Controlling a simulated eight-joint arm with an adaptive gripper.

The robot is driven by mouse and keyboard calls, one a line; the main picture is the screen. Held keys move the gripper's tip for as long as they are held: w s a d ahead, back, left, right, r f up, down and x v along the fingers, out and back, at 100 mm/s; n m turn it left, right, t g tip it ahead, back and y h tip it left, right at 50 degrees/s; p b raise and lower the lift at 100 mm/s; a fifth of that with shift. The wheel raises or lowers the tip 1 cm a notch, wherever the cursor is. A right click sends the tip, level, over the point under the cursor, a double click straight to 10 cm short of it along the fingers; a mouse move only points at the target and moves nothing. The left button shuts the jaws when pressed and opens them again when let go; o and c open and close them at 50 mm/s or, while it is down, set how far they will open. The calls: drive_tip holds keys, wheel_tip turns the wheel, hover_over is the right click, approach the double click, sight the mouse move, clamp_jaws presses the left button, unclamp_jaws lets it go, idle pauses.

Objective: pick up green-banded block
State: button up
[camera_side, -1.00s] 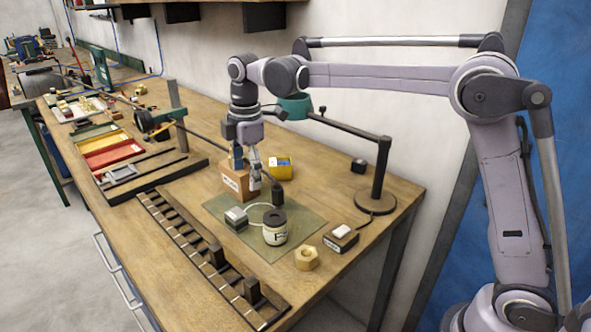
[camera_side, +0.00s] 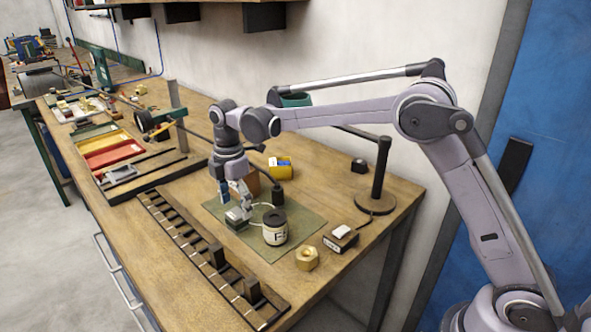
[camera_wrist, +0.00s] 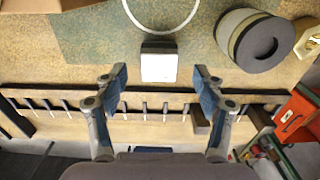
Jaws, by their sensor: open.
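A small block (camera_wrist: 158,65) with a white top and a dark side lies in the wrist view, between the lines of my two fingers and slightly beyond their tips.
A slotted dark rack (camera_side: 205,255) runs along the front. A lamp stand (camera_side: 380,175) rises behind.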

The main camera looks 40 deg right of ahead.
sight(236, 213)
drive_tip(key=shift+a+f, duration=0.1)
drive_tip(key=shift+f, duration=1.85)
clamp_jaws()
drive_tip(key=shift+r, duration=0.2)
